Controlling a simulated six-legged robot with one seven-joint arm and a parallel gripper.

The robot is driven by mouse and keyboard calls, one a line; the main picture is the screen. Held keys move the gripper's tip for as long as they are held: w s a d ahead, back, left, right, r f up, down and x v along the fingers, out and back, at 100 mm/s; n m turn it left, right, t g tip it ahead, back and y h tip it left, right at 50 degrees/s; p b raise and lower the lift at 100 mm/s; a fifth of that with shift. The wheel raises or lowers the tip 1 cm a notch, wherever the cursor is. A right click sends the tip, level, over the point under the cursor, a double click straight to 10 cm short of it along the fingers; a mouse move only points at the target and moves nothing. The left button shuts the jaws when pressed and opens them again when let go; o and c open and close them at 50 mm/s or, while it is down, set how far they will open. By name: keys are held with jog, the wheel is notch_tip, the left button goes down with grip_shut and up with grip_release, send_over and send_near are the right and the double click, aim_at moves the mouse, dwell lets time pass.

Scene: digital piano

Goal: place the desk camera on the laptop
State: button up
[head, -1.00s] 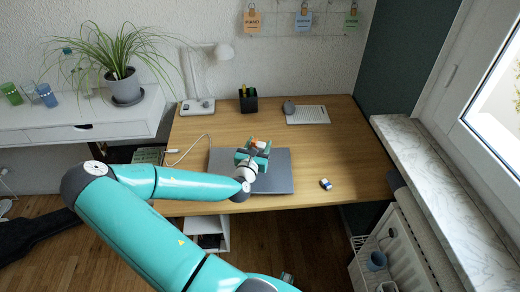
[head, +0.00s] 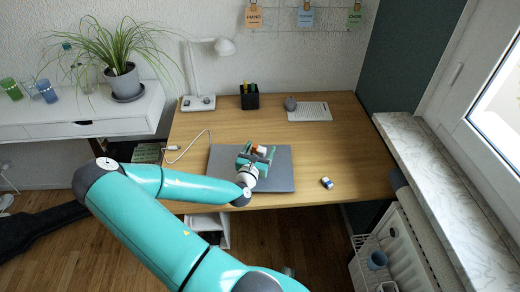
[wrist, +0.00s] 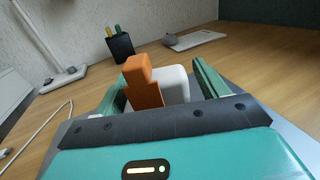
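The desk camera, a small white block with an orange part (wrist: 143,82), shows between the fingers of my gripper (wrist: 165,88) in the wrist view. In the head view the camera (head: 261,150) is over the closed grey laptop (head: 281,174). My gripper (head: 256,158) has its green fingers spread on either side of the camera, with a gap showing at the right finger. I cannot tell whether the camera's base touches the laptop; my gripper hides it.
A small blue and white item (head: 326,183) lies right of the laptop. A keyboard (head: 309,112), a grey mouse (head: 290,104), a black pen cup (head: 249,97) and a white lamp (head: 198,103) stand at the back. A white cable (head: 187,153) lies left. The desk's middle is clear.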

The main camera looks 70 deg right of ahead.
jog(key=shift+d+r, duration=0.1)
jog(key=shift+r, duration=0.05)
jog(key=a, duration=0.8)
jog(key=s+a, duration=0.1)
jog(key=a, duration=0.3)
dwell(0.6)
